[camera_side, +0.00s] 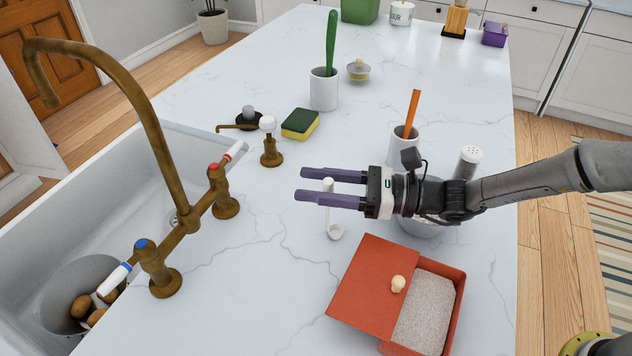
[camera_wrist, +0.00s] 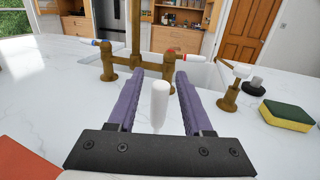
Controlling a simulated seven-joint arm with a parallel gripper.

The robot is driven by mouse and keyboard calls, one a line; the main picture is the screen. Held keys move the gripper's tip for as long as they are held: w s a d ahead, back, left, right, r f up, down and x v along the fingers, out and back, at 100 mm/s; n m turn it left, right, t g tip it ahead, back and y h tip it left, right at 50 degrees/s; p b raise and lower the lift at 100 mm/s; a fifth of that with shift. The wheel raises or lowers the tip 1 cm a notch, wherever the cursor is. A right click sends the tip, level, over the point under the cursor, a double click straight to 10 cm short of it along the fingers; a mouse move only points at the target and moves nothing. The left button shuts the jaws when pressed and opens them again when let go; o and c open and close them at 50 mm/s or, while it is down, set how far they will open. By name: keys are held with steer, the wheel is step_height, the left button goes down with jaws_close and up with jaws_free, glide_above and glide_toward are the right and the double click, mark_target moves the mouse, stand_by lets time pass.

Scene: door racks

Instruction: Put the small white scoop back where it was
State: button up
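The small white scoop (camera_side: 335,231) is upright, its bowl low at or near the white countertop and its handle rising between my fingers. Its white handle (camera_wrist: 160,103) also shows in the wrist view, with a gap to the finger on each side. My gripper (camera_side: 308,184) has two purple fingers; it is open around the handle and reaches left over the counter. An orange-red box (camera_side: 376,283) with a round pale knob on its lid is at the front right. The lid sits askew, leaving white grains (camera_side: 425,312) exposed on the right.
A brass faucet (camera_side: 160,250) and sink are on the left. Behind my gripper are a sponge (camera_side: 300,124), a white cup (camera_side: 323,90) with a green utensil, a cup (camera_side: 402,146) with an orange utensil, and a shaker (camera_side: 468,162). The counter left of the box is clear.

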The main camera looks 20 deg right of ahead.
steer(key=shift+r, duration=0.1)
steer(key=v, duration=1.2)
steer(key=shift+r, duration=0.2)
